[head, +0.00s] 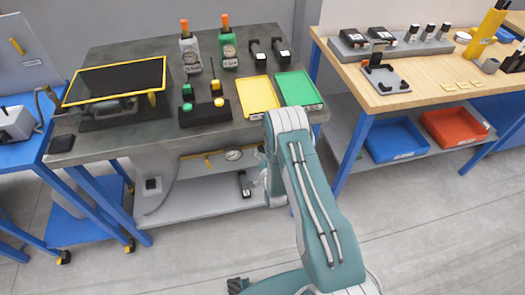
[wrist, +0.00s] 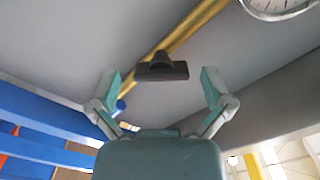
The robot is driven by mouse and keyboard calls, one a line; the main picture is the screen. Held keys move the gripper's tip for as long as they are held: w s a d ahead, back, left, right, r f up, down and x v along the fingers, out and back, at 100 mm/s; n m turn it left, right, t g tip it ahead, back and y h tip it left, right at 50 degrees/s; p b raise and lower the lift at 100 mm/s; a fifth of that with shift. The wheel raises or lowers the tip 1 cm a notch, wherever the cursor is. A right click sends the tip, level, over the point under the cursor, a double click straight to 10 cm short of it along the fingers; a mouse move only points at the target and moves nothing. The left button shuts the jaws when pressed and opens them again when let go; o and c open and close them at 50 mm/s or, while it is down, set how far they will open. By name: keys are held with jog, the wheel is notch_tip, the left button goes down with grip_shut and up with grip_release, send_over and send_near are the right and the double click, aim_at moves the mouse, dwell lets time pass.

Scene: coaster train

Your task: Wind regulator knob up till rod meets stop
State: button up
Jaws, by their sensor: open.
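In the wrist view, a dark bar-shaped piece with a rounded hub (wrist: 161,69), seemingly the regulator knob, sits in front of a brass pipe (wrist: 190,35). My gripper (wrist: 162,86) is open, with one finger to each side of the dark piece and visible gaps between. It holds nothing. In the head view, my arm reaches down under the grey bench's front edge, and its end is largely hidden. A round gauge (head: 233,155) shows under the bench; its dial also shows in the wrist view (wrist: 280,5). I cannot make out the rod or stop.
The grey bench (head: 120,56) carries a yellow-framed panel (head: 118,80), bottles and a yellow tray (head: 257,95) and green tray (head: 297,89). Its lower shelf (head: 200,199) and blue legs are close to my arm. A wooden bench (head: 420,85) stands right. Open floor lies in front.

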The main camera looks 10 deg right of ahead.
jog(key=s, duration=1.1)
